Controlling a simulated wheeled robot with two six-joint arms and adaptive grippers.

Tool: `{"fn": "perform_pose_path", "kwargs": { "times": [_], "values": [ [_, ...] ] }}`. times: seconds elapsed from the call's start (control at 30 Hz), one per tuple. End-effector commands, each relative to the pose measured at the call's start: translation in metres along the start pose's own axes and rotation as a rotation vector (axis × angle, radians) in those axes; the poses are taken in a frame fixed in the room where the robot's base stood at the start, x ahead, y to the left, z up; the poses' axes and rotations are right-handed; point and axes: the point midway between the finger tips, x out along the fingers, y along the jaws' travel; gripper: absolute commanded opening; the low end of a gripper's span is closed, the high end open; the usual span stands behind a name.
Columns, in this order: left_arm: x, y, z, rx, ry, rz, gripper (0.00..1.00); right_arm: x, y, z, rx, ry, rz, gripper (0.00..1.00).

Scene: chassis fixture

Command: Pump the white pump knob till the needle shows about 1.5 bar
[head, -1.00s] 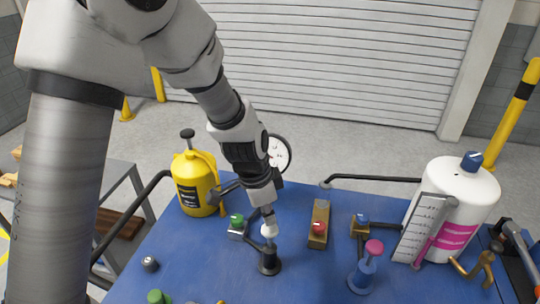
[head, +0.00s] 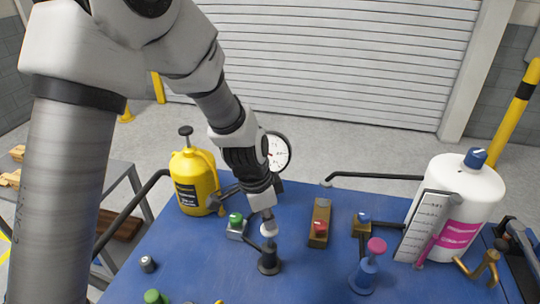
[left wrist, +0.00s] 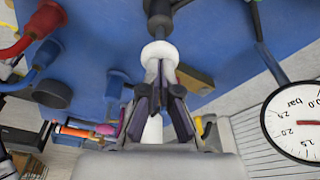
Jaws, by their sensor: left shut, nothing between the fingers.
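The white pump knob (head: 269,229) sits on top of a dark upright pump (head: 268,262) on the blue table. It also shows in the left wrist view (left wrist: 160,51). My left gripper (head: 266,209) is above the knob, pointing down. Its fingers (left wrist: 165,80) are shut and empty, with their tips at the knob's top; I cannot tell whether they touch. The round white gauge (head: 279,152) stands behind, partly hidden by my arm. It is marked in bar in the left wrist view (left wrist: 292,120), cut off at the edge. A red needle shows, but its exact reading is unclear.
A green button (head: 236,218) is left of the pump and a red one (head: 319,227) right of it. A pink-topped blue pump (head: 374,254) stands farther right. A yellow sprayer (head: 194,181) and a white tank (head: 465,200) stand at the back. A shutter door is behind.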

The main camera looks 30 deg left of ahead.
Motion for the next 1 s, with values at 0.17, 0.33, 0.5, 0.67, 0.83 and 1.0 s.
{"fn": "perform_pose_path", "kwargs": {
  "times": [0.17,0.33,0.5,0.67,0.83,1.0],
  "values": [
    [0.008,0.000,0.002,0.000,0.000,0.001,0.00,0.007,0.000,0.000,0.000,0.000,0.000,0.40],
    [0.025,0.000,0.005,0.000,-0.001,0.001,0.00,0.022,0.000,0.000,0.000,0.000,0.000,0.40],
    [0.040,0.000,0.009,0.001,-0.001,0.001,0.00,0.036,0.000,0.000,0.000,0.000,0.000,0.40],
    [0.031,0.000,0.007,0.000,-0.001,0.001,0.00,0.027,0.000,0.000,0.000,0.000,0.000,0.40],
    [0.006,0.000,0.001,0.000,0.000,0.000,0.00,0.005,0.000,0.000,0.000,0.000,0.000,0.40],
    [-0.011,0.000,-0.002,0.000,0.000,0.000,0.00,-0.009,0.000,0.000,0.000,0.000,0.000,0.40]
  ]
}}
